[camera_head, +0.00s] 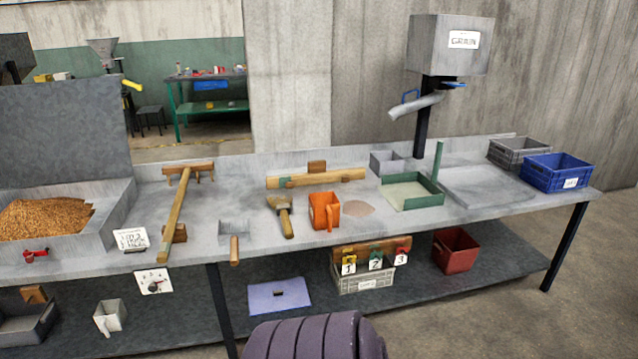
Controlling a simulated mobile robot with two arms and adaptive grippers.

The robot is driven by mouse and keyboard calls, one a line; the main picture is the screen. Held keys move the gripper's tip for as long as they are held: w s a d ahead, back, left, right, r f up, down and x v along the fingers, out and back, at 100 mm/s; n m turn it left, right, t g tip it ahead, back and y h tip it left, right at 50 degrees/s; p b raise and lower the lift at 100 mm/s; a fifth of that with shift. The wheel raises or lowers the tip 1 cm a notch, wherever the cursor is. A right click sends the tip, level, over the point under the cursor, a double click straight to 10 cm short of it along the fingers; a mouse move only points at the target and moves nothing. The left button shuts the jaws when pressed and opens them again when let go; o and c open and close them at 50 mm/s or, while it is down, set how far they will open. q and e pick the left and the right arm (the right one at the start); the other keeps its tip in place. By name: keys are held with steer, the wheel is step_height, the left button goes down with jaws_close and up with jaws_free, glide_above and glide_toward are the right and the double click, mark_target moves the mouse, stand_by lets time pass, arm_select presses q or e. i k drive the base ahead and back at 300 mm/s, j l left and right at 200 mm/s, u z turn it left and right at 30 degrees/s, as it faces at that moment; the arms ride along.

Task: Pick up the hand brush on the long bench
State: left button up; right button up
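The hand brush (287,220) lies on the grey long bench (340,240), near the middle of its top. It has a dark brownish head toward the back and a pale wooden handle pointing to the front. An orange jug-like container (324,210) stands just right of it. A flat metal tool with a wooden handle (234,250) lies to its left, near the front edge. Neither of my grippers shows in this view.
A long wooden rake (174,217) lies further left, beside a grain-filled tray (103,240). Behind the brush is a wooden bar (340,177). A green-edged tray (438,190) and a blue crate (556,171) are to the right. A lower shelf (420,288) holds boxes.

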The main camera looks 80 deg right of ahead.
mark_target(282, 209)
steer(key=z, duration=3.5)
steer(key=i+j+z, duration=0.1)
steer(key=j+z, duration=0.75)
